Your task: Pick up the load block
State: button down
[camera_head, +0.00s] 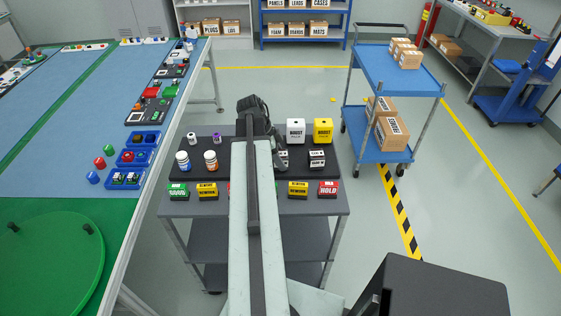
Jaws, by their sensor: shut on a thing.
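My gripper (258,118), dark, is at the far end of my pale arm, over the back of the grey table (311,206). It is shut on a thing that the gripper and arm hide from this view. I cannot make out a block marked as the load block. A white cube (296,131) and a yellow cube (323,131) stand at the table's back, right of the gripper.
Green (178,191), yellow (298,189) and red blocks (329,189) line the table's front. A blue cart (376,68) stands right. A green turntable (50,262) is left.

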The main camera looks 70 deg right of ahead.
notch_tip(320, 180, up, 10)
jog(key=p, duration=1)
jog(key=shift+r, duration=0.15)
